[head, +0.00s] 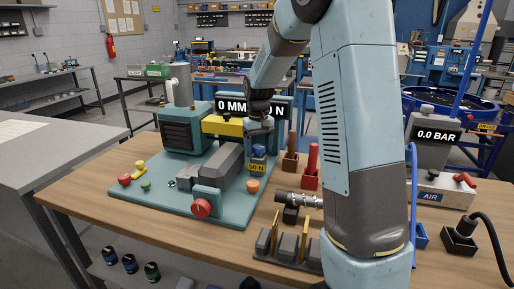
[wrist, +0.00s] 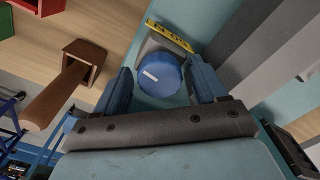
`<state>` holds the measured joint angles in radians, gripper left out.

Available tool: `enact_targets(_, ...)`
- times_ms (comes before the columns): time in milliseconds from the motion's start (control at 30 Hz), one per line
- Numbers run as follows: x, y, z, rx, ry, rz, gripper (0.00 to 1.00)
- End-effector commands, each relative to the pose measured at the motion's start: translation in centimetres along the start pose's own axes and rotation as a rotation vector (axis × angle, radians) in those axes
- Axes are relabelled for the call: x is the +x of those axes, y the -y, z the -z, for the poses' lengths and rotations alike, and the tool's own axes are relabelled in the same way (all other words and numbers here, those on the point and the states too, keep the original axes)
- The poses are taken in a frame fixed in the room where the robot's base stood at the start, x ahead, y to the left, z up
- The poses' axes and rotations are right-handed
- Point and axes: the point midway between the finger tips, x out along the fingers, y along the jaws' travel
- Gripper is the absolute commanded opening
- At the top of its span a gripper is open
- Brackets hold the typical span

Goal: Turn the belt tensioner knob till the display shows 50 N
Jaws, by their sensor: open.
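The belt tensioner knob is a round blue knob with a white mark. In the wrist view the knob (wrist: 161,76) sits between the two blue fingers of my gripper (wrist: 162,68), with a gap on each side. In the head view my gripper (head: 259,130) points down over the knob (head: 258,151), and a yellow label (head: 257,167) reading 50 N is below it. The gripper is open and holds nothing. The dark display (head: 232,106) reads 0 MM at left; its right part ends in 0 N, and my arm hides any digits before that.
A red knob (head: 201,208), an orange button (head: 252,186) and a yellow button (head: 140,165) are on the teal base (head: 165,198). Red-handled (head: 312,157) and brown-handled (head: 291,143) tools stand in holders at right. A gauge (head: 437,135) reads 0.0 BAR.

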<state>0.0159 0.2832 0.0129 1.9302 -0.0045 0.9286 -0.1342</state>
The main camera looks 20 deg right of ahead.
Motion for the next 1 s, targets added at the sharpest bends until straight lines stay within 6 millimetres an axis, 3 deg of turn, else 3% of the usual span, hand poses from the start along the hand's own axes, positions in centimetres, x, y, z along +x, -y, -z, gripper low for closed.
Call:
enact_targets(233,0.02,0.03,0.01,0.0,0.0,0.0,0.7)
enact_targets(767,-0.02,0.05,0.02,-0.001,-0.001,0.0,0.2)
enact_targets(1000,-0.03,0.27,0.07,0.017,-0.001,0.0,0.18)
